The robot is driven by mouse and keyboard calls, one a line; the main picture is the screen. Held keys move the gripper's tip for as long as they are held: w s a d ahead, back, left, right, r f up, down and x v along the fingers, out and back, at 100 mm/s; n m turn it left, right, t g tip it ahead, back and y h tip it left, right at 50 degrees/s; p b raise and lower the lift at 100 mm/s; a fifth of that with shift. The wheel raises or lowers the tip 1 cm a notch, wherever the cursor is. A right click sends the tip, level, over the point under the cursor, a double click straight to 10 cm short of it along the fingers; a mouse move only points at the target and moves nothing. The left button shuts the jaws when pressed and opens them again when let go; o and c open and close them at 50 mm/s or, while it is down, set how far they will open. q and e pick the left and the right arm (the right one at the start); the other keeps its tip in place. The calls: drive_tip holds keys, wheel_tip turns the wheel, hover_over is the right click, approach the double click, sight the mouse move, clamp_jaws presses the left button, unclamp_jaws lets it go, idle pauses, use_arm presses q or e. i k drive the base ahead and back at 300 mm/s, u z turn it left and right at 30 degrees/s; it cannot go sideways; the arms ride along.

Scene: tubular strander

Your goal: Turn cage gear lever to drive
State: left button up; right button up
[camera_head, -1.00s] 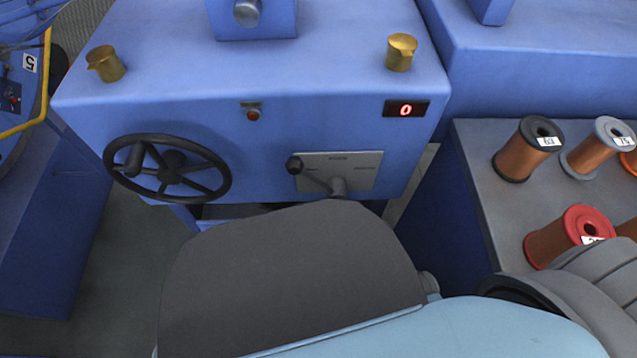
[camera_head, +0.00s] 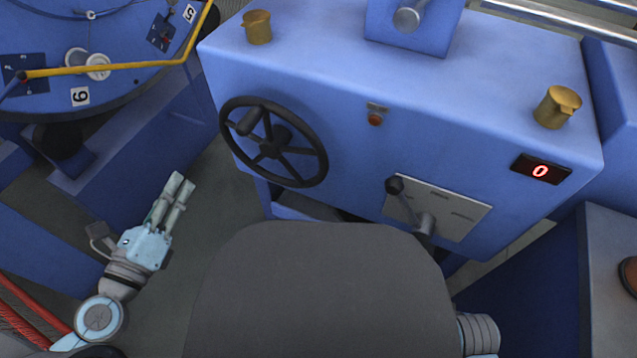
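The cage gear lever (camera_head: 404,203) has a black ball knob and a grey arm. It pivots on a grey boss at the lower part of a light plate (camera_head: 452,208) on the blue housing's front and leans up to the left. The plate's markings are too small to read. My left gripper (camera_head: 178,190) is at the lower left, over the floor, well left of the lever and below the handwheel. Its fingers lie almost side by side with nothing seen between them. My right gripper is out of view; only part of that arm shows at the bottom right.
A black handwheel (camera_head: 273,142) is on the blue housing (camera_head: 330,75) left of the lever. A red button (camera_head: 375,118) sits between them. A display (camera_head: 541,169) reads 0. Brass cups (camera_head: 257,27) stand on top. A yellow bar (camera_head: 120,67) crosses the strander at the left.

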sight(423, 228)
drive_tip(key=u, duration=0.05)
drive_tip(key=k, duration=1.55)
drive_tip(key=z, duration=0.9)
drive_tip(key=i, duration=1)
